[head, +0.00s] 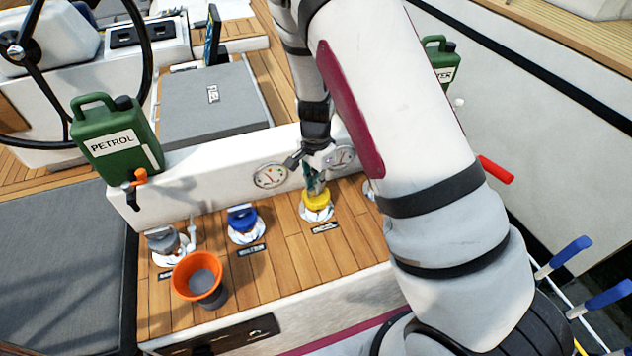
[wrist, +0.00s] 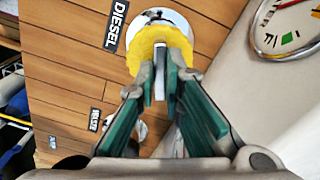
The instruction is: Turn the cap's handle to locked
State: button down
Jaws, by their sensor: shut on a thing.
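The yellow cap (head: 317,204) sits on a pale round plate on the wooden deck top, beside a small black label. In the wrist view the cap (wrist: 147,45) is at the top centre, with the label DIESEL (wrist: 117,22) next to it. My gripper (head: 314,186) comes down on the cap from above. In the wrist view my gripper's green-sided fingers (wrist: 160,85) are closed on the cap's upright handle. The fingers hide most of the handle, and I cannot tell whether it stands at locked.
A blue cap (head: 242,220), a grey fitting (head: 165,241) and an orange funnel (head: 196,274) stand left of the yellow cap. Gauges (head: 270,176) line the white wall behind. A green petrol can (head: 117,140) is at left. My arm hides the deck's right part.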

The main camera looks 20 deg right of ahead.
jog(key=c, duration=1.7)
grip_release()
notch_tip(320, 180, up, 12)
jog(key=shift+r, duration=0.1)
jog(key=s+a+r+n+t+y, duration=0.1)
jog(key=s+r+n+t+y, duration=0.1)
jog(key=s+r+n, duration=0.85)
jog(key=s+r+n+t, duration=0.1)
jog(key=s+r, duration=0.2)
jog(key=s, duration=0.2)
jog(key=s+d+r+n+t+h, duration=0.1)
jog(key=s+r, duration=0.3)
jog(key=s, duration=0.1)
jog(key=s+r+n+h, duration=0.1)
jog(key=s+r, duration=0.2)
jog(key=s, duration=0.2)
jog(key=shift+d+r+t, duration=0.15)
jog(key=shift+r+t, duration=0.05)
jog(key=shift+t, duration=0.2)
